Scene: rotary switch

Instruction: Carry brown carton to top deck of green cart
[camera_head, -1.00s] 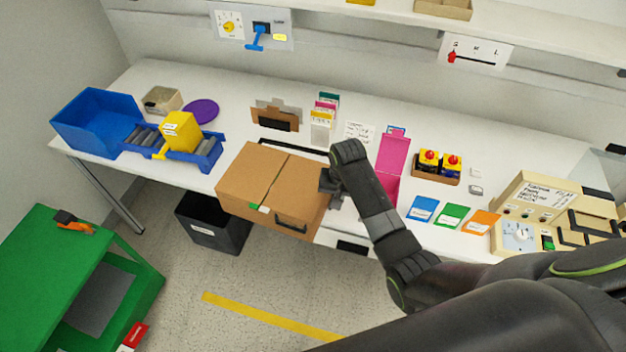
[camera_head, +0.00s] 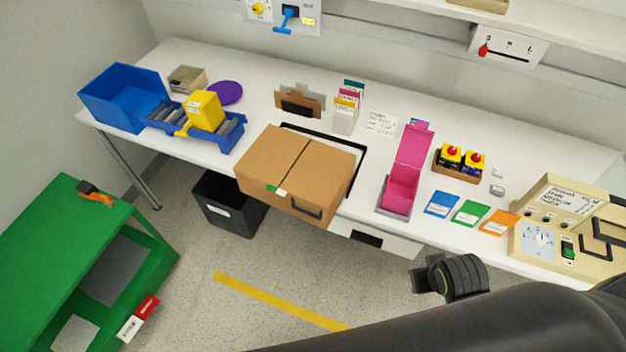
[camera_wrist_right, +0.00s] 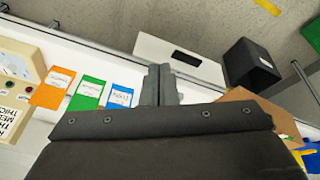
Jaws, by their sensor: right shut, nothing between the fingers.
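The brown carton (camera_head: 295,172) sits on the front edge of the white table, overhanging it, with a dark handle on its front face. A corner of the carton shows in the right wrist view (camera_wrist_right: 262,104). The green cart (camera_head: 50,230) stands on the floor at the lower left; its top deck holds only a small orange and black tool (camera_head: 95,192) near the edge. My right gripper (camera_head: 420,280) is off the table's front edge, right of the carton and apart from it. In the right wrist view its fingers (camera_wrist_right: 160,85) are together and empty. My left gripper is not in view.
A blue bin (camera_head: 122,97) and a blue roller tray with a yellow box (camera_head: 203,110) lie left of the carton. A pink open box (camera_head: 402,190) stands to its right. A black bin (camera_head: 228,203) stands on the floor below the table.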

